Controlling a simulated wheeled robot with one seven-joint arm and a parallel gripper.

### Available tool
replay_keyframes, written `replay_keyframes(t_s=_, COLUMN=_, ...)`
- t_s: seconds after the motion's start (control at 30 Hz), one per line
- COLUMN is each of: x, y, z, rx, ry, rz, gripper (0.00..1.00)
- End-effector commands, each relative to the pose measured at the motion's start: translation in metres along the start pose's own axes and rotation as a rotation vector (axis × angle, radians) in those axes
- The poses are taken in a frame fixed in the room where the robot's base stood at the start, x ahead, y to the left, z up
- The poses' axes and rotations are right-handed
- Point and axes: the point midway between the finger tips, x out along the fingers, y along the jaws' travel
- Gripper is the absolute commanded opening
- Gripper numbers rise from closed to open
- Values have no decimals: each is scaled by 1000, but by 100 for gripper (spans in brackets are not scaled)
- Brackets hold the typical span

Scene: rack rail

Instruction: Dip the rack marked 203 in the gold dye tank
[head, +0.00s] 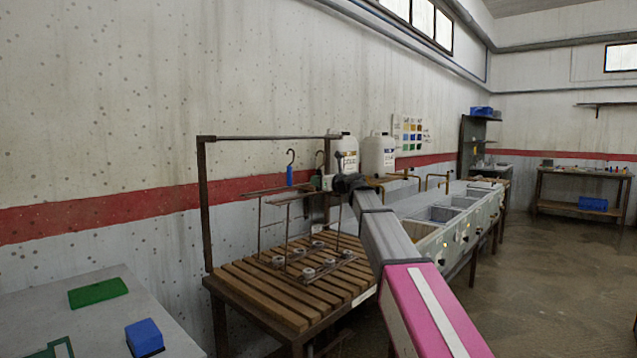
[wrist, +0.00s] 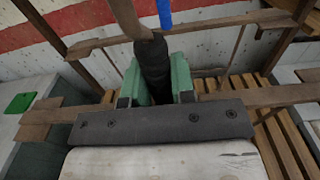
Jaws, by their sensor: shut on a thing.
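My gripper (head: 327,182) is at the right end of the slatted wooden bench. In the wrist view its green fingers (wrist: 156,78) are shut around the dark grip of a rack's hook stem (wrist: 153,52). In the head view that rack's hook (head: 319,158) rises above the fingers; much of the rack is hidden behind other parts. A second rack, with a blue grip (head: 290,176), is beside it; the blue grip also shows in the wrist view (wrist: 165,14). I cannot read any rack number. Grey dye tanks (head: 428,232) run in a row to the right; their dye colours are not visible.
A metal rail (head: 265,137) spans above the slatted bench (head: 250,285). White jugs (head: 379,155) stand behind my arm. A grey table (head: 60,303) at lower left holds a green pad (head: 98,292) and a blue block (head: 144,337). Open floor (head: 540,270) lies right of the tanks.

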Motion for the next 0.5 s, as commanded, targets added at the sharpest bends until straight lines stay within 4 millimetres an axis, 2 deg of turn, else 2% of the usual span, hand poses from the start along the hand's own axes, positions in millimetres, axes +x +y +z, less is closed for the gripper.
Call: replay_keyframes(t_s=0.5, x=0, y=0, z=19, rx=0, ry=-2, rz=0, gripper=0)
